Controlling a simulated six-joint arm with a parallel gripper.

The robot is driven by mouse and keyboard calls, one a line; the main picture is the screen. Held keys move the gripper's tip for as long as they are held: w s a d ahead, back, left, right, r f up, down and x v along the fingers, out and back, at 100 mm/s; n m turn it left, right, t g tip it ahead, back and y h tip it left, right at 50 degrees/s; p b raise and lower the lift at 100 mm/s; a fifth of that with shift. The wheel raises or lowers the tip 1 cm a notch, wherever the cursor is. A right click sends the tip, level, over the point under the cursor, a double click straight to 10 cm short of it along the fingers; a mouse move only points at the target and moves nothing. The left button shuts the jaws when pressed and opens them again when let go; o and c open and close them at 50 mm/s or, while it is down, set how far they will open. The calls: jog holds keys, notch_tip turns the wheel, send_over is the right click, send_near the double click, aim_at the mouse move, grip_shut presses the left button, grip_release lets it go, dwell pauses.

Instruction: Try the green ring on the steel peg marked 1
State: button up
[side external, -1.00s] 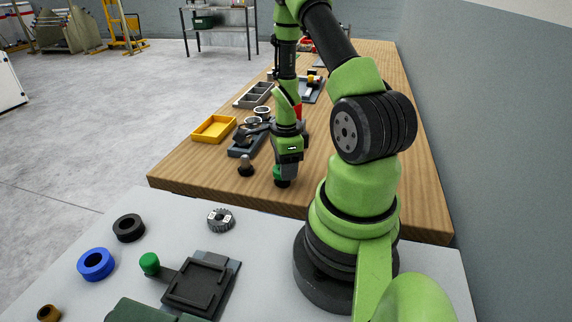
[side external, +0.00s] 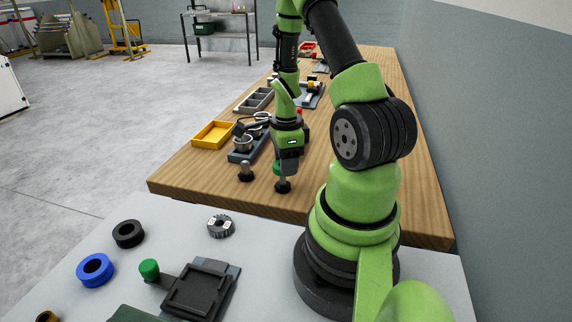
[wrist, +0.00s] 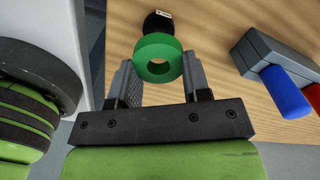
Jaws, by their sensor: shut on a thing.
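The green ring (wrist: 149,44) is held between the two fingers of my gripper (wrist: 160,80) in the wrist view. In the side external view the green ring (side external: 278,167) shows below my gripper (side external: 283,170), over a short peg with a dark round base (side external: 283,187). The ring looks raised above that base; I cannot tell whether the peg's tip is inside it. In the wrist view the dark base (wrist: 157,22) with a white label lies beyond the ring; the label's number is too small to read. A second peg (side external: 246,173) stands to the left.
A yellow tray (side external: 199,140), a dark rack (side external: 238,157) with metal rings and a grey divided tray (side external: 250,106) stand farther back. In the wrist view a grey block (wrist: 257,50) with blue and red cylinders is at right. Bare wood lies around the pegs.

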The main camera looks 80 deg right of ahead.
jog(key=shift+r, duration=1.5)
